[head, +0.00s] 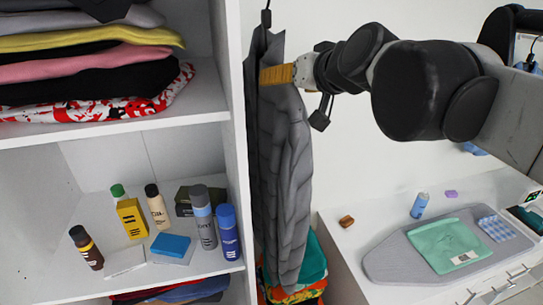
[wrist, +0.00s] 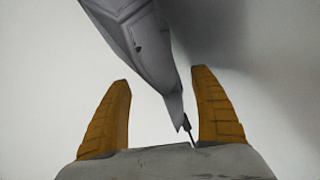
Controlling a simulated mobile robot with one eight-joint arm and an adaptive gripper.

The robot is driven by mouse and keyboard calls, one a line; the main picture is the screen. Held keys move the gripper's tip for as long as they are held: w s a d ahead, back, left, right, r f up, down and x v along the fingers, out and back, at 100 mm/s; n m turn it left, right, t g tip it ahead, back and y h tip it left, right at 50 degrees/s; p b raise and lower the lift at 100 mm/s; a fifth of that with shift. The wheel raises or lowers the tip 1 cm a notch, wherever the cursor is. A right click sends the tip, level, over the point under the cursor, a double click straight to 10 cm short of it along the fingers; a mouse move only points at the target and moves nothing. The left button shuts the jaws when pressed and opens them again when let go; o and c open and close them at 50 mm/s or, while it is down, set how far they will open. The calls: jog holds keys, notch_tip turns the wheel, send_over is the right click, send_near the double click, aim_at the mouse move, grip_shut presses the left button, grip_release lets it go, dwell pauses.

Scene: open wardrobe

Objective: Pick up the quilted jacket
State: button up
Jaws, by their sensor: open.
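The grey quilted jacket (head: 283,170) hangs upright by a dark hook beside the wardrobe's right side panel. In the head view my gripper (head: 277,75) is at the jacket's upper part, with an orange finger in front of the grey fabric. In the wrist view my gripper (wrist: 165,110) is open, its two orange fingers apart. Part of the jacket (wrist: 145,40) hangs above and between the fingers there, its narrow end close to the right finger. I cannot tell whether the fingers touch the fabric. The far finger is hidden in the head view.
The wardrobe's side panel (head: 232,130) stands close left of the jacket. Shelves hold folded clothes (head: 90,65) and several bottles (head: 203,215). Colourful folded fabric (head: 312,262) lies below the jacket. At right, a white counter (head: 350,260) carries an ironing board (head: 390,262) and a blue can (head: 419,205).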

jog(key=p+x, duration=0.1)
jog(key=x, duration=0.4)
jog(key=shift+d, duration=0.2)
jog(key=shift+r, duration=0.1)
jog(key=shift+c, duration=1.2)
jog(key=shift+w, duration=0.1)
jog(key=c, duration=1.3)
